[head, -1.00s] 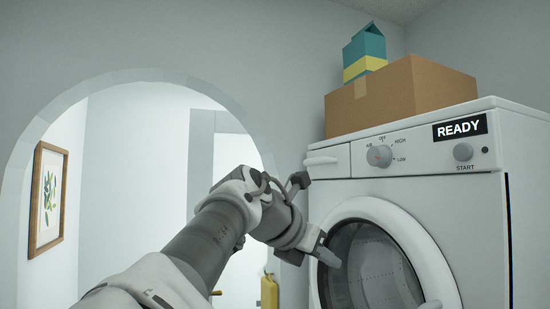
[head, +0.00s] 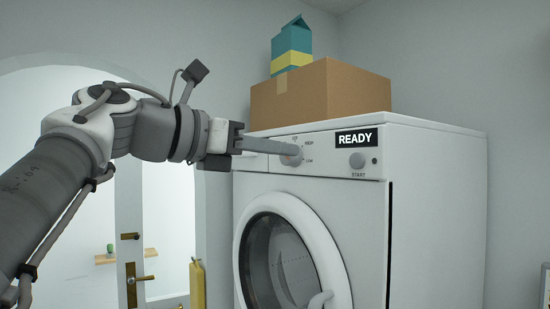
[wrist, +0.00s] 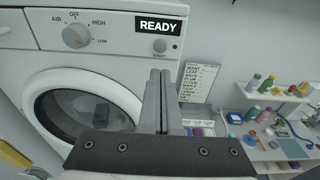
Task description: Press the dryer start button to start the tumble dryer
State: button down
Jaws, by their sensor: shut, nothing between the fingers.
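The tumble dryer (head: 438,215) is white with a round door, which is closed. Its start button (head: 357,160) is a round grey knob above the word START, under a black READY sign (head: 357,138). The button also shows in the wrist view (wrist: 160,46), just above the fingertips. My gripper (head: 298,152) is shut and empty. In the head view its fingertips overlap the dial (head: 290,160), left of the button. In the wrist view the fingers (wrist: 160,72) point up towards the button; I cannot tell the gap to the panel.
A cardboard box (head: 355,92) with a teal and yellow carton (head: 291,47) stands on the dryer. Shelves with several small bottles (wrist: 268,84) and a word list (wrist: 198,80) are at the right in the wrist view. A doorway is at the left.

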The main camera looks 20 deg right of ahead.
aim_at(355, 161)
jog(key=p+x, duration=0.1)
jog(key=x, duration=1.3)
jog(key=shift+d, duration=0.1)
